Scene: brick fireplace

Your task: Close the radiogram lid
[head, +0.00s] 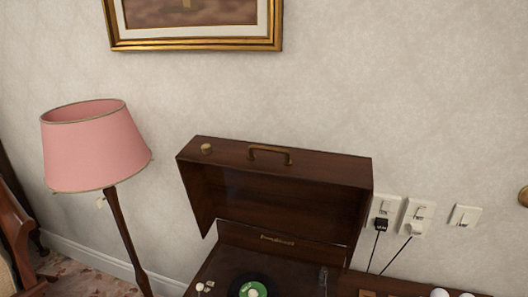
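The radiogram lid (272,203) is dark brown wood and stands raised, tilted back near the wall. It has a brass handle (270,154) and a small round brass knob (207,149) along its upper edge. Below it the radiogram body (222,268) is partly in view at the bottom of the picture, with a dark record bearing a green label (253,291) inside. The front of the body is cut off by the lower frame edge. My gripper is not in view.
A floor lamp with a pink shade (95,147) stands to the left. Wall sockets with plugs and cords (416,216) are right of the lid. A gold-framed picture (195,43) hangs above. White round objects (440,293) lie at the lower right.

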